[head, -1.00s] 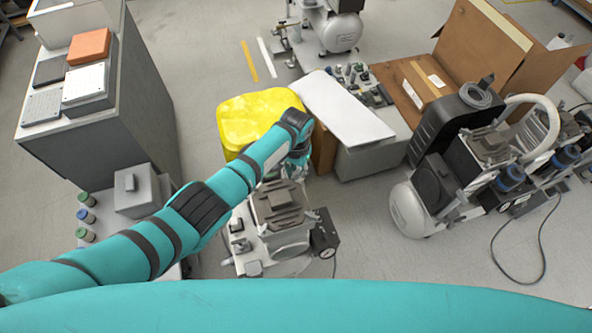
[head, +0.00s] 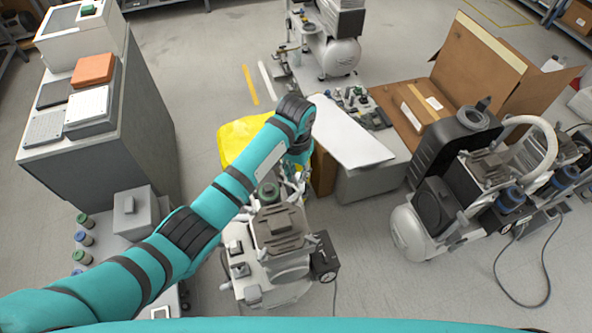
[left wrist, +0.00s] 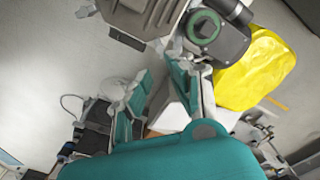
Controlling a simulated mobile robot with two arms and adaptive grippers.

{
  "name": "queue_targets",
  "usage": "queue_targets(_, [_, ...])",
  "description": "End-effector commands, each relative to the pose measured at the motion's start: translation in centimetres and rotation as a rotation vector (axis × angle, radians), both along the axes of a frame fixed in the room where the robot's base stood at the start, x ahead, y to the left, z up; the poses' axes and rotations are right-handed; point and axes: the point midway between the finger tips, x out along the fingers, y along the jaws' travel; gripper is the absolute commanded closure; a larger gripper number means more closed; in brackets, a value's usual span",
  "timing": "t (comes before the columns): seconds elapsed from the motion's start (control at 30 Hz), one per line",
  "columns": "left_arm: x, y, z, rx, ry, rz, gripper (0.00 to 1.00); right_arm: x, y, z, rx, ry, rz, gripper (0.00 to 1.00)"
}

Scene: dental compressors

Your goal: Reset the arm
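My left arm reaches in from the left in the head view, and its gripper (head: 287,186) points down above the compressor (head: 283,238), near a green-topped part (head: 268,191). In the left wrist view the two fingers of my left gripper (left wrist: 160,66) stand apart with nothing between them. The grey part with a green ring (left wrist: 203,26) sits on the compressor just beyond the fingertips, apart from them. My right gripper is not in view.
A grey cabinet (head: 140,135) is at left. More compressors (head: 430,225) and an open cardboard box (head: 465,65) are at right.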

Motion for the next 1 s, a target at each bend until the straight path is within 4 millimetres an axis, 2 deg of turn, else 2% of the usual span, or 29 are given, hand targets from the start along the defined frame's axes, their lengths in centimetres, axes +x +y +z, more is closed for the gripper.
queue_targets(0.17, [0.0, 0.0, 0.7, 0.000, 0.001, 0.000, 0.80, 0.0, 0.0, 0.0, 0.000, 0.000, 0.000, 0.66])
queue_targets(0.7, [-0.4, 0.0, 0.4, -0.007, 0.002, 0.001, 0.80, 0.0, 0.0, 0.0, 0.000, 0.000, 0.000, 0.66])
queue_targets(0.77, [-1.1, 0.1, -0.2, -0.024, 0.001, 0.003, 0.80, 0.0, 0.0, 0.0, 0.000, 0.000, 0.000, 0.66])
queue_targets(0.87, [-3.4, 0.5, -1.7, -0.077, -0.006, 0.017, 0.80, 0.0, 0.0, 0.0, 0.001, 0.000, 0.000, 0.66])
queue_targets(1.0, [-8.2, 2.7, -3.8, -0.161, -0.043, 0.074, 0.80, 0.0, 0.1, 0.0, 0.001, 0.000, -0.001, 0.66])
